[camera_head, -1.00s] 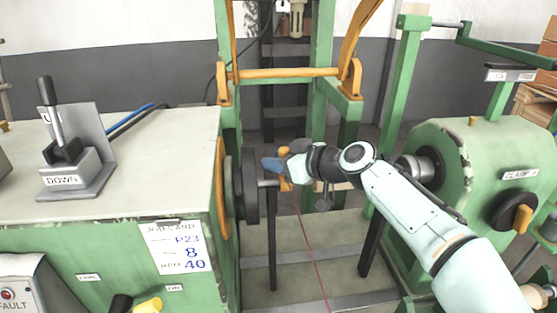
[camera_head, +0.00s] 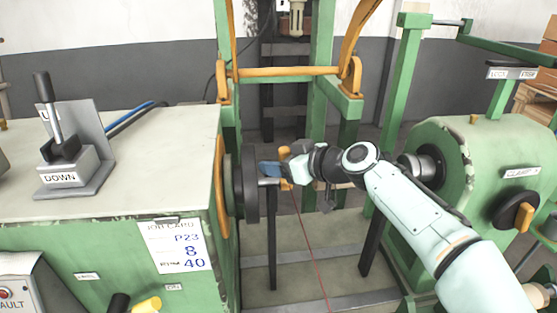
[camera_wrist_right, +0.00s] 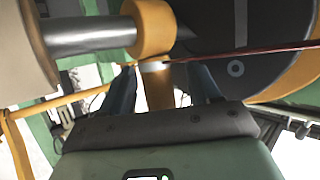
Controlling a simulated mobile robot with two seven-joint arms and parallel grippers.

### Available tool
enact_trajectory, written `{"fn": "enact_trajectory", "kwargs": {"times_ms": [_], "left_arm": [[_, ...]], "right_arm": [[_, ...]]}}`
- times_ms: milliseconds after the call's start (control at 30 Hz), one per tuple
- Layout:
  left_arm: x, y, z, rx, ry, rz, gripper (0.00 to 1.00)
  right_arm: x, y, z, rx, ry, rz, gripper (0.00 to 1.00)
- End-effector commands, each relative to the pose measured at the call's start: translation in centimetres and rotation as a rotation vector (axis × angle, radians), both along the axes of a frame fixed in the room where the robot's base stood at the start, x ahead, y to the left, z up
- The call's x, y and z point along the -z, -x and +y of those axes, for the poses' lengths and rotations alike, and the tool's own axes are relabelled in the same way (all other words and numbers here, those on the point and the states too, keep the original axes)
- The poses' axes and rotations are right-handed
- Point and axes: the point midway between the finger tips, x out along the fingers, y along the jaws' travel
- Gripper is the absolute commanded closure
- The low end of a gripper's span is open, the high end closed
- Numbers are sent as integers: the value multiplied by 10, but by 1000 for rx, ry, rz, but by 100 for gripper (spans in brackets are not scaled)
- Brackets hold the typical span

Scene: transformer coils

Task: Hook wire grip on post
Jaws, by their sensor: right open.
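My right gripper (camera_head: 272,169) is at the winding shaft beside the left machine's dark disc (camera_head: 249,184). In the right wrist view, its two blue fingers (camera_wrist_right: 163,70) stand apart. An orange-tan grip with a silver band (camera_wrist_right: 157,84) shows between them, with a gap to each finger. A grey post (camera_wrist_right: 90,35) with an orange collar (camera_wrist_right: 153,27) lies just above the fingers. A thin red wire (camera_head: 307,235) runs down from the gripper area; it also crosses the right wrist view (camera_wrist_right: 245,52). I cannot tell whether the grip hangs on the post. My left gripper is out of view.
The green machine on the left carries a lever marked DOWN (camera_head: 60,165) and a job card (camera_head: 180,246). A green clamp unit (camera_head: 450,150) stands at the right. An orange crossbar (camera_head: 290,73) spans the green frame behind. My right arm crosses the middle.

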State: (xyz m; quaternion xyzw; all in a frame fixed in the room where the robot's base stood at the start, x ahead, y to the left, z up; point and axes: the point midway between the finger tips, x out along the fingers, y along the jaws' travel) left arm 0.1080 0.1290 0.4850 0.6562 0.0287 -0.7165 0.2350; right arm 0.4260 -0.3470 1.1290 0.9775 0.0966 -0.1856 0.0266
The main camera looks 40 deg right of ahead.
Motion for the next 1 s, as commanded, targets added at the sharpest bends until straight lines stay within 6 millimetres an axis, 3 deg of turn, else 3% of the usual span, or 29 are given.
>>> {"fn": "enact_trajectory", "kwargs": {"times_ms": [33,300,500,700,1000], "left_arm": [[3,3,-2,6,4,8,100],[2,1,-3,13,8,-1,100],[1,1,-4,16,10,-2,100],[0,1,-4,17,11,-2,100],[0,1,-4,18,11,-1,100]], "right_arm": [[-9,15,-3,6,5,-10,38],[-35,75,-14,4,2,-11,38],[-48,105,-20,4,2,-10,38],[-52,117,-23,4,2,-6,38],[-52,118,-23,3,1,-6,38]]}}
